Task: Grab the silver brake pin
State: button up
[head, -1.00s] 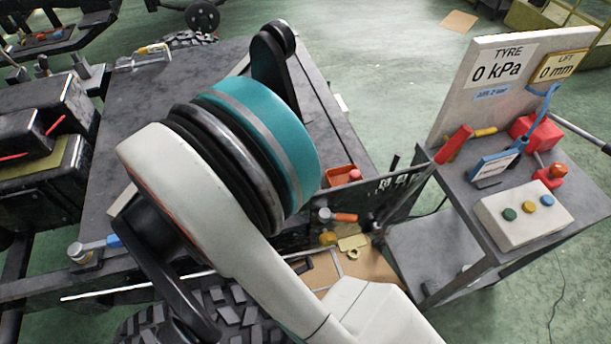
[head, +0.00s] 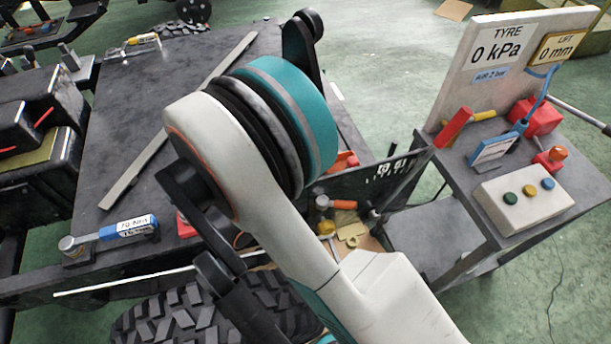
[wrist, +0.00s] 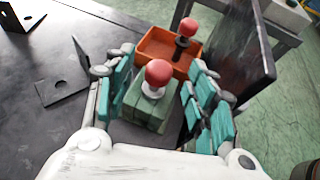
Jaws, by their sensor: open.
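In the wrist view, a red ball knob (wrist: 158,72) on a pale silvery collar (wrist: 153,90) stands upright on a green block (wrist: 143,108). It looks like the silver brake pin; its shank is hidden in or behind the block. My gripper (wrist: 162,66) is open, with teal-padded fingers on either side of the knob and block, and holds nothing. A second red-knobbed pin (wrist: 183,42) with a dark stem stands in an orange tray (wrist: 155,46) just beyond. In the head view my arm hides the gripper and most of this spot.
A dark upright plate (wrist: 250,62) stands close to the right of my fingers. Angled black brackets (wrist: 62,88) lie left. In the head view, a blue-handled wrench (head: 128,229) and a long bar (head: 180,120) lie on the dark deck (head: 130,85). A control cart (head: 455,160) stands right.

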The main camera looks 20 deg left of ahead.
jog(key=b+x, duration=0.1)
jog(key=x, duration=0.3)
jog(key=shift+f, duration=0.2)
jog(key=shift+r, duration=0.1)
grip_shut()
